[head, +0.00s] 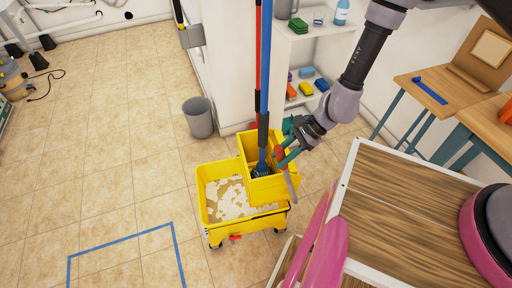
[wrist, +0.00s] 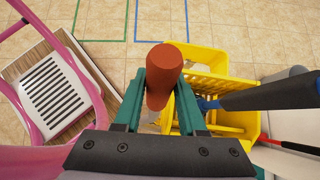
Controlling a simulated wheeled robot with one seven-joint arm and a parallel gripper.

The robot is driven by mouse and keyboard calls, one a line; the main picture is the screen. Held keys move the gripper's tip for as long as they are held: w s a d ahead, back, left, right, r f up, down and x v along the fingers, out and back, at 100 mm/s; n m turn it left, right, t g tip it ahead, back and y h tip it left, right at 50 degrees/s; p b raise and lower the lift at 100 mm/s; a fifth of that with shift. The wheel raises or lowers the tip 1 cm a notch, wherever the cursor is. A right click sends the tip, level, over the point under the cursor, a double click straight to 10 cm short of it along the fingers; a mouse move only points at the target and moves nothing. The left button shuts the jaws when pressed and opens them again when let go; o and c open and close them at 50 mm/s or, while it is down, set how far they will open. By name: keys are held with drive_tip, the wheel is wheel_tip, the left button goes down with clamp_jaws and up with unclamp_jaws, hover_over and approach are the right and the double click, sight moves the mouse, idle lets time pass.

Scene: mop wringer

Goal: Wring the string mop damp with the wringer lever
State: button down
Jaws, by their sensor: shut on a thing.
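The yellow wringer (head: 271,190) sits on the right side of a yellow wheeled bucket (head: 203,196). The string mop, with a blue pole (head: 265,60) and dark grip sleeve, stands nearly upright with its blue head (head: 261,170) down in the wringer; its strands are mostly hidden. My gripper (head: 281,155) is at the wringer's right side. Its teal fingers are shut on the red grip of the wringer lever (wrist: 163,75), which shows between them in the wrist view. The lever's grey bar (head: 291,186) shows below my gripper in the head view.
Pale foamy water (head: 230,200) lies in the bucket. A red pole (head: 258,60) stands behind the mop. A grey bin (head: 198,117) and shelves (head: 304,65) are behind. A wood-topped cart (head: 400,215) with pink parts is close on the right. Tiled floor at left is open, with blue tape.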

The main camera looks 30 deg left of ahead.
drive_tip(key=shift+w+d, duration=0.2)
drive_tip(key=shift+w+d+r, duration=1.05)
drive_tip(key=shift+w+d, duration=0.05)
drive_tip(key=shift+w, duration=0.05)
drive_tip(key=shift+w+d+r, duration=0.45)
drive_tip(key=shift+w+d, duration=0.1)
drive_tip(key=shift+c, duration=2.4)
unclamp_jaws()
drive_tip(key=shift+o, duration=0.3)
drive_tip(key=shift+d+f, duration=0.1)
